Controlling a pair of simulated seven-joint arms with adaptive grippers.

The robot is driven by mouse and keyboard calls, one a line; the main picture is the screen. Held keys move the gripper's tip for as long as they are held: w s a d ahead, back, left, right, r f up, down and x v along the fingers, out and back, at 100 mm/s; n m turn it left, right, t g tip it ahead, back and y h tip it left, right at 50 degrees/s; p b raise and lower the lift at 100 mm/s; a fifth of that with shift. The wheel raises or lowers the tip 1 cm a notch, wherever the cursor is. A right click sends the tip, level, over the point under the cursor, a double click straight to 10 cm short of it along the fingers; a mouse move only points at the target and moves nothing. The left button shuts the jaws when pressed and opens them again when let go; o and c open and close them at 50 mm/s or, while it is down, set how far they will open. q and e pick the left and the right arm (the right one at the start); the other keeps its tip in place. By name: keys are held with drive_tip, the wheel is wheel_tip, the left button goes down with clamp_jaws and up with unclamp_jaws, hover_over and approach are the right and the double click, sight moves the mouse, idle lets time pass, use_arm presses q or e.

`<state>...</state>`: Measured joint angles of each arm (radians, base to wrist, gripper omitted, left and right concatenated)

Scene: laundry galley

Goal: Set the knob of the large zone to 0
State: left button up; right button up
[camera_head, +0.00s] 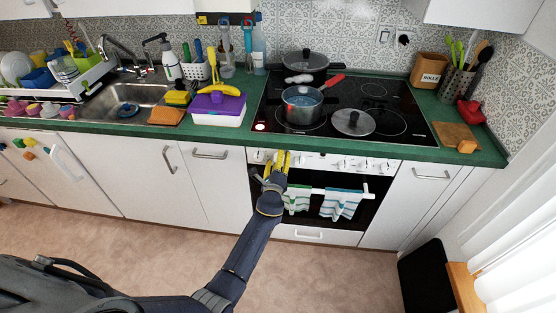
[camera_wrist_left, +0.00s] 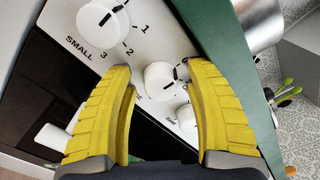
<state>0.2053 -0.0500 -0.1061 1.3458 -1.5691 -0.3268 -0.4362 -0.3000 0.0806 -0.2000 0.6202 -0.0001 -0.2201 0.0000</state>
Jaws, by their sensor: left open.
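My left gripper (camera_head: 277,164) has its yellow fingers at the left part of the white oven control panel (camera_head: 335,164). In the left wrist view the open fingers (camera_wrist_left: 160,78) are on either side of a white round knob (camera_wrist_left: 158,84) with a dark pointer mark. I cannot tell whether they touch it. The lettering beside this knob is mostly hidden by the left finger, so its zone name and setting are unreadable. A larger-looking knob (camera_wrist_left: 103,24) marked SMALL, with 1, 2 and 3 around it, is at upper left. My right gripper is not in view.
Another white knob (camera_wrist_left: 187,117) sits close by the right finger. Striped towels (camera_head: 341,204) hang on the oven handle below. Above is the black hob (camera_head: 375,100) with a pot of water (camera_head: 303,112) and a loose lid (camera_head: 353,122).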

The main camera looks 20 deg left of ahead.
use_arm(q)
drive_tip(key=shift+m, duration=0.3)
drive_tip(key=shift+d+m, duration=0.15)
drive_tip(key=shift+m, duration=0.95)
drive_tip(key=s+d+n, duration=0.2)
drive_tip(key=s+n, duration=0.5)
drive_tip(key=s, duration=1)
drive_tip(key=shift+s+d+f, duration=0.15)
drive_tip(key=shift+d+f, duration=0.1)
drive_tip(key=shift+f, duration=0.15)
